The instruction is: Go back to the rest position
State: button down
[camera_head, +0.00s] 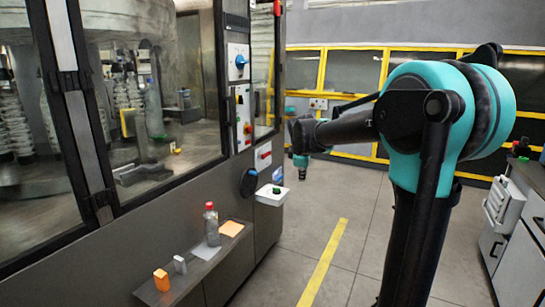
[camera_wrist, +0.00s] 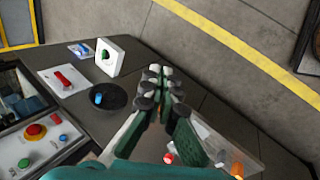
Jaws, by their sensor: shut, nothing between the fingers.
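My gripper (camera_wrist: 160,82) is shut and empty in the wrist view, with its dark fingertips close together. It hangs in the air in front of the machine's dark front panel, apart from the controls. My arm reaches leftward across the head view, and its teal end section (camera_head: 301,166) hangs down beside the machine. The fingertips are too small to make out there. In the wrist view a black round plate with a blue knob (camera_wrist: 98,97) and a white box with a green button (camera_wrist: 106,56) lie left of the fingers.
A narrow shelf (camera_head: 202,264) holds a red-capped bottle (camera_head: 211,226), an orange block (camera_head: 161,280), a grey block (camera_head: 180,265) and an orange pad (camera_head: 231,228). The white button box (camera_head: 271,195) juts from the machine. Floor with a yellow line (camera_head: 324,262) is clear; a counter stands right.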

jog(key=s+d+f+m, duration=0.2)
jog(key=s+f+m, duration=0.3)
jog(key=s, duration=0.6)
jog(key=s+d+f+m+g, duration=0.1)
jog(key=s+d+f+m, duration=0.2)
jog(key=s+f, duration=0.6)
jog(key=s+d+f+m+y, duration=0.1)
jog(key=s+d+f+m, duration=0.2)
jog(key=s+f+m, duration=0.4)
jog(key=s, duration=0.6)
jog(key=shift+g, duration=0.3)
jog(key=c, duration=2.2)
grip_release()
jog(key=shift+w, duration=0.1)
